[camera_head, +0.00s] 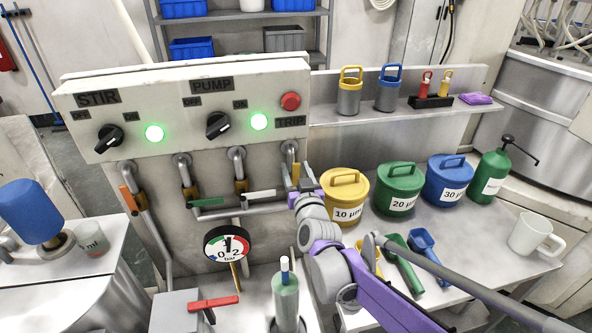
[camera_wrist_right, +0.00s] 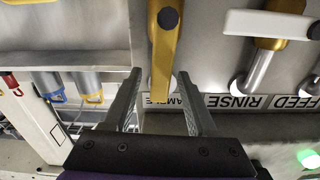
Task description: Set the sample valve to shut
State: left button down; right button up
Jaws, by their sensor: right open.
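The sample valve's yellow lever (camera_head: 295,171) is on the rightmost pipe under the control panel. In the right wrist view the yellow lever (camera_wrist_right: 161,70) runs from its dark pivot cap toward my gripper, beside the partly covered upside-down SAMPLE label (camera_wrist_right: 168,100). It stands upright in the head view, roughly in line with its pipe. My right gripper (camera_head: 299,184) is at the lever. In the wrist view the open right gripper (camera_wrist_right: 158,78) has one finger on each side of the lever's free end, with gaps visible on both sides. My left gripper is not in view.
The white-levered rinse valve (camera_head: 261,194) is close to the left of the sample valve, its lever crosswise. A green lever (camera_head: 206,202) and an orange lever (camera_head: 128,200) are further left. A pressure gauge (camera_head: 226,246) sits below. A yellow tub (camera_head: 343,197) stands close on the right.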

grip_shut()
dwell(1.3)
